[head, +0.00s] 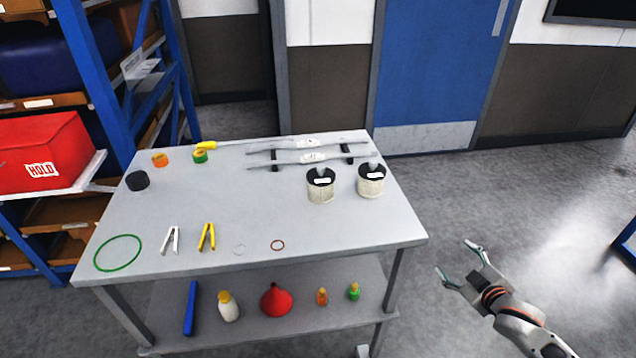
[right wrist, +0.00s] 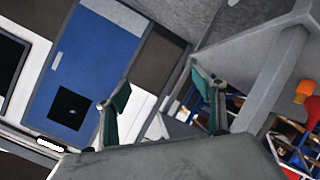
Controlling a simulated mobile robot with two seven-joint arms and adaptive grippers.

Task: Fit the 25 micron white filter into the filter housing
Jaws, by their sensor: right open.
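Two pale, ribbed filters with black tops and white labels stand upright at the right of the grey table: the left filter (head: 320,194) and the right filter (head: 371,187). Their label text is too small to read, so I cannot tell which is the 25 micron one. I cannot make out a filter housing in either view. My right gripper (head: 455,258) is open and empty, out past the table's right edge and apart from both filters. Its spread fingers also show in the right wrist view (right wrist: 159,80), with nothing between them. My left gripper is not in view.

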